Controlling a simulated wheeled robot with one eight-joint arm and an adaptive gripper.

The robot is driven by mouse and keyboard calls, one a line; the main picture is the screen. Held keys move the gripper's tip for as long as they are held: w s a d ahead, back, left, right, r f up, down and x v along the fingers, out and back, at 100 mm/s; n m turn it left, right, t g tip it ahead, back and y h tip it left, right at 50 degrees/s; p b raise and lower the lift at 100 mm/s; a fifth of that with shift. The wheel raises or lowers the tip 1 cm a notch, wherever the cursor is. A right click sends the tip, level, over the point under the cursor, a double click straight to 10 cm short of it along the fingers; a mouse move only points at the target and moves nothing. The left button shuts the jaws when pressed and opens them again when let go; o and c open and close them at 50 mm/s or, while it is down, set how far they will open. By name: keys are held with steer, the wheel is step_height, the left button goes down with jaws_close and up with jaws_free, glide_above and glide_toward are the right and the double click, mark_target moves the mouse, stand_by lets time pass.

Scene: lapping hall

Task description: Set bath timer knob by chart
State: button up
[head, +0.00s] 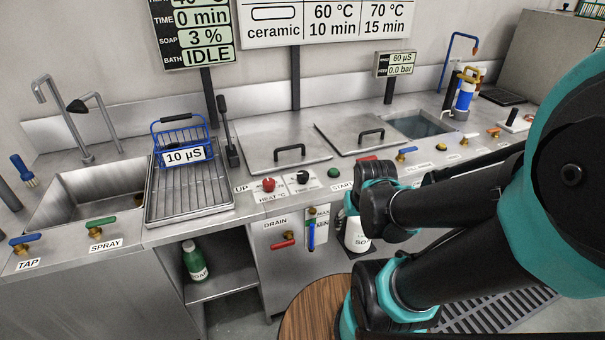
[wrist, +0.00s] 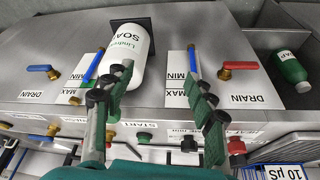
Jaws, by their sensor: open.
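The black timer knob (head: 303,177) sits on the bench's front panel, between the red HEAT knob (head: 269,184) and the green START button (head: 333,172). In the wrist view the timer knob (wrist: 190,144) shows near the lower edge, by the right finger's base. The chart (head: 325,22) on the wall reads ceramic, 60 °C 10 min and 70 °C 15 min; its top is cut off. The display (head: 193,35) reads TIME 0 min, SOAP 3 %, BATH IDLE. My gripper (wrist: 160,72) is open, touching no knob, its fingers pointing toward the white soap bottle (wrist: 127,55).
The soap bottle also shows in the head view (head: 356,237), partly behind my arm. A red drain valve (head: 283,243) and blue level gauge (head: 311,235) are below the knobs. A blue basket (head: 180,145) and lidded baths (head: 283,147) stand behind. A wooden stool (head: 310,310) is in front.

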step_height(320, 180, up, 18)
steer(key=n+g, duration=0.4)
steer(key=n, duration=0.8)
glide_above(303, 173)
step_height(303, 173, down, 18)
steer(key=shift+s+r, duration=0.1)
steer(key=shift+r, duration=0.15)
steer(key=shift+c, duration=0.6)
steer(key=c, duration=1)
steer(key=shift+c, duration=0.2)
